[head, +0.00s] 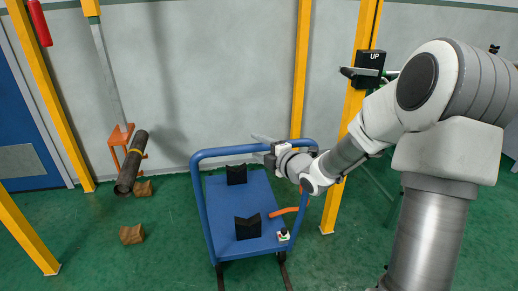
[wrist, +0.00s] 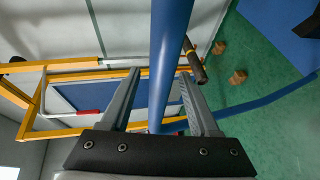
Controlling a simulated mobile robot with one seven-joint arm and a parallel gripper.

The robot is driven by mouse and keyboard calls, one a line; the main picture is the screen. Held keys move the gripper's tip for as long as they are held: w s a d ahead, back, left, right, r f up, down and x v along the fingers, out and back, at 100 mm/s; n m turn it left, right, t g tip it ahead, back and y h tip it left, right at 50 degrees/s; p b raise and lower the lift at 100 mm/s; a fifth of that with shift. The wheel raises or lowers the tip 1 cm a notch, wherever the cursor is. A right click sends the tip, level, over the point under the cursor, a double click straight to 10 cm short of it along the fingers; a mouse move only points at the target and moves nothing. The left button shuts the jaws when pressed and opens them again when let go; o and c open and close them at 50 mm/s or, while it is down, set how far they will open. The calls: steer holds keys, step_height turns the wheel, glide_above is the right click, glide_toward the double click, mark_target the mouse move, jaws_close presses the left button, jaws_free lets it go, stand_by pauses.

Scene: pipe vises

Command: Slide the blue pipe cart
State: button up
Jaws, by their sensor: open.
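The blue pipe cart (head: 221,205) stands on the green floor in the middle of the head view. It has a flat blue deck and a raised blue tube handle (head: 222,152). My gripper (head: 264,148) is at the top bar of the handle, near its right part. In the wrist view the blue bar (wrist: 169,60) runs lengthwise between the two grey fingers of my gripper (wrist: 159,75), which are spread apart. I see a gap on each side of the bar, but cannot tell whether either finger touches it. The bar hides part of the background.
Two black V-blocks (head: 248,227) and an orange-handled tool (head: 284,211) are on the deck. A dark pipe (head: 132,163) leans on an orange stand (head: 119,138) at left, with brown blocks (head: 132,234) nearby. Yellow posts (head: 344,150) stand behind and right. Floor between cart and blocks is clear.

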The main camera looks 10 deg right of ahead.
jaws_close()
stand_by(1.4)
